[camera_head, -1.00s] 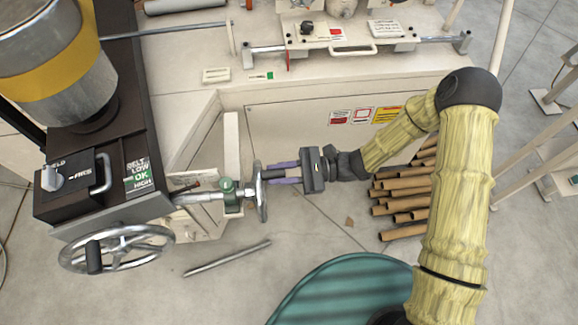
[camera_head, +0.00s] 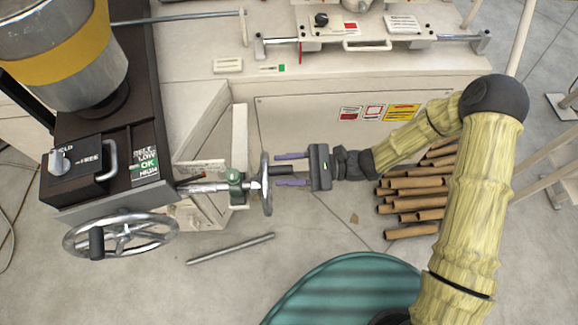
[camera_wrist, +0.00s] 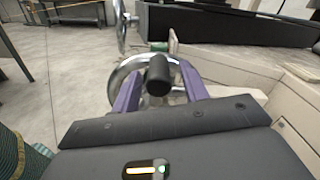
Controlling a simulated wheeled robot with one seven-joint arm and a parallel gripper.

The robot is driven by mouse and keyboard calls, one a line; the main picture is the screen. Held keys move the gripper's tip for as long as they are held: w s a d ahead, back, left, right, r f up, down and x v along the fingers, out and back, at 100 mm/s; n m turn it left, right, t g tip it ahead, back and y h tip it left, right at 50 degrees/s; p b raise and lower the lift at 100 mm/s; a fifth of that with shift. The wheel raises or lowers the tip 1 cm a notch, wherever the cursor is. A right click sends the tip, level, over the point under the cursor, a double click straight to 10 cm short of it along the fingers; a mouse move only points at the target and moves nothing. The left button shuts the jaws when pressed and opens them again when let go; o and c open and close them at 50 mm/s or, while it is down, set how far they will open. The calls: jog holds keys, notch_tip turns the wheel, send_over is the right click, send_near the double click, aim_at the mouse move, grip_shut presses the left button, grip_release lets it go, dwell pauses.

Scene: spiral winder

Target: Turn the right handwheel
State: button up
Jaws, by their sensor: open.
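The right handwheel (camera_head: 266,190) is a metal wheel seen nearly edge-on in the head view, on a shaft with a green fitting. Its dark handle (camera_head: 283,171) points right, toward my gripper. My gripper (camera_head: 279,169) is open, with one purple finger on each side of the handle and gaps between. In the wrist view the handle's round black end (camera_wrist: 158,75) sits between the two spread fingers (camera_wrist: 157,82). The wheel's chrome rim (camera_wrist: 117,82) shows behind them, partly hidden by the fingers and handle.
A second handwheel (camera_head: 121,236) with a black handle is at the lower left, below the dark control box (camera_head: 85,170). A metal rod (camera_head: 230,249) lies on the floor. Cardboard tubes (camera_head: 410,210) are stacked under my arm. A cream machine panel (camera_head: 300,125) stands behind the gripper.

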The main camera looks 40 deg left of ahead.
jog(key=b+v, duration=0.1)
jog(key=v, duration=1.6)
jog(key=shift+d, duration=0.2)
jog(key=shift+w+r, duration=0.1)
jog(key=shift+w, duration=0.05)
jog(key=d+r+n+t+h+p, duration=0.2)
jog(key=d+r+t+h+p, duration=0.3)
jog(key=d+r, duration=0.5)
jog(key=w+d+r+n+t+h+p, duration=0.1)
jog(key=d+r+n+t+h+p, duration=0.2)
jog(key=d, duration=1.4)
notch_tip(320, 180, up, 8)
jog(key=t+h+p, duration=0.3)
jog(key=t+h, duration=0.1)
jog(key=t, duration=0.3)
jog(key=shift+d+r+t+h, duration=0.2)
jog(key=shift+d+t+h, duration=0.1)
jog(key=shift+d, duration=0.05)
jog(key=shift+w, duration=0.1)
